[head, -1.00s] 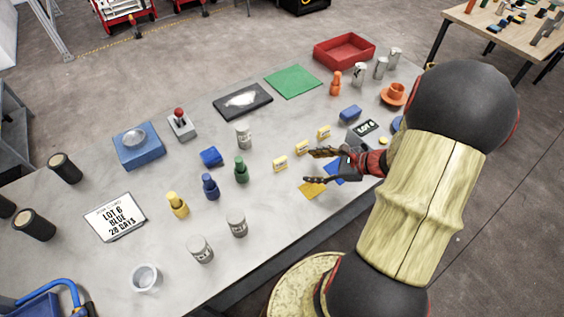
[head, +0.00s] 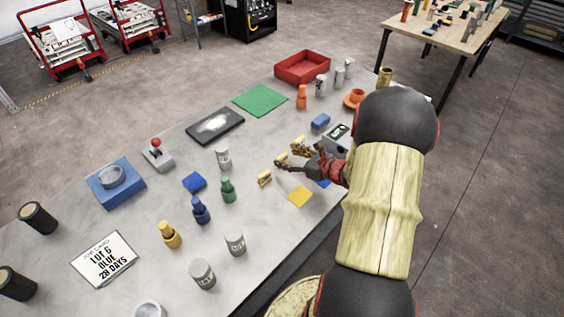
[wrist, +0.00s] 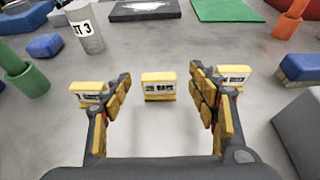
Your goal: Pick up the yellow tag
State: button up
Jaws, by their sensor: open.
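Three small yellow tags with white printed labels stand in a row on the grey table. In the wrist view the middle yellow tag (wrist: 158,88) is centred in the gap between my fingers, apart from both; I cannot tell how deep between them it sits. The left tag (wrist: 88,90) and right tag (wrist: 236,72) show outside the fingers, each partly hidden by one. In the head view the nearest tag (head: 264,180) stands clear; the other two are mostly hidden by my fingers. My gripper (head: 287,156) is open and empty, low over the table.
A yellow square (head: 300,196) lies flat nearby. A blue block (head: 320,122) and a grey block (wrist: 302,130) stand right of my gripper. A green bottle (head: 228,189), a LOT 3 can (wrist: 86,28) and an orange bottle (head: 302,97) stand around. The table ahead of the middle tag is clear.

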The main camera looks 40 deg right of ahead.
aim_at(283, 156)
jog(key=x, duration=0.2)
jog(key=shift+w+a+f+b, duration=0.1)
jog(key=shift+w+f+b, duration=0.15)
jog(key=shift+f, duration=0.2)
jog(key=shift+w+f, duration=0.1)
jog(key=shift+w, duration=0.25)
jog(key=shift+c, duration=1.1)
jog(key=c, duration=0.7)
jog(key=shift+c, duration=0.2)
